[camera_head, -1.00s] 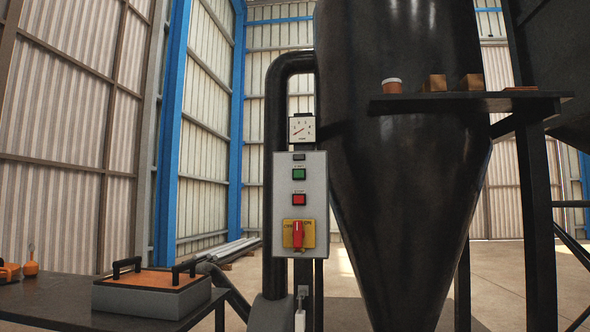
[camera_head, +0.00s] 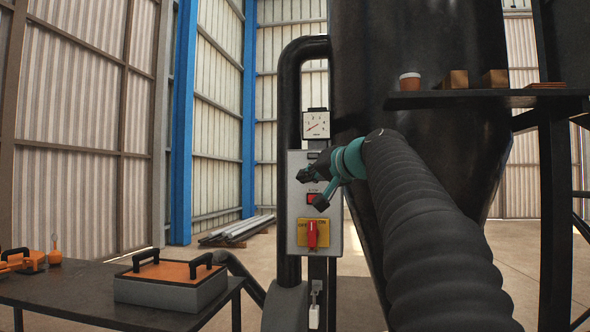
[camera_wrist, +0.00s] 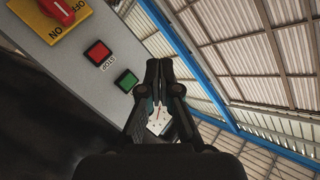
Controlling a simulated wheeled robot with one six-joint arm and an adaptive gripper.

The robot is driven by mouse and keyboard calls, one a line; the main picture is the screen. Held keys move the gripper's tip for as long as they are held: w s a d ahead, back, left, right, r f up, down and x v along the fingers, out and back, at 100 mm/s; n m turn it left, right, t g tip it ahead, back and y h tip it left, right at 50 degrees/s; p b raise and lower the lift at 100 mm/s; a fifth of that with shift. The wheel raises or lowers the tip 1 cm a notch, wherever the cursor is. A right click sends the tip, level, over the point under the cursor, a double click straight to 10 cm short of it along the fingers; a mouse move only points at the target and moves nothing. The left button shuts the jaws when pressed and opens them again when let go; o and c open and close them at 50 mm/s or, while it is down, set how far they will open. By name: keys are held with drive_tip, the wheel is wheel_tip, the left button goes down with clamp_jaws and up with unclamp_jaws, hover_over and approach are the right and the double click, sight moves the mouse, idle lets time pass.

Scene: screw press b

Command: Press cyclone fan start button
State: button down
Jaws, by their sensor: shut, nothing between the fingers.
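The grey control panel (camera_head: 297,228) stands on a post in front of the black cyclone. In the wrist view its green start button (camera_wrist: 126,80) shows just left of my fingers, beside the red stop button (camera_wrist: 97,51). My gripper (camera_wrist: 160,65) is shut and empty. In the head view my gripper (camera_head: 308,174) is in front of the panel's upper part and hides the green button; the red button (camera_head: 311,198) shows just below. I cannot tell whether the fingertips touch the panel.
A red rotary switch on a yellow plate (camera_head: 312,233) sits low on the panel; a gauge (camera_head: 316,125) is above it. A shelf (camera_head: 450,99) with small items juts out at right. A dark table (camera_head: 60,292) with an orange-topped case (camera_head: 170,284) stands at left.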

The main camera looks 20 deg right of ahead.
drive_tip(key=shift+w+d+r, duration=0.1)
drive_tip(key=shift+d+r, duration=0.1)
drive_tip(key=shift+r, duration=0.2)
drive_tip(key=w+d+p, duration=0.4)
drive_tip(key=w+d, duration=0.1)
drive_tip(key=w, duration=0.2)
drive_tip(key=shift+w+p, duration=0.15)
drive_tip(key=shift+p, duration=0.25)
idle(1.4)
drive_tip(key=shift+w+d, duration=0.2)
drive_tip(key=shift+w, duration=0.1)
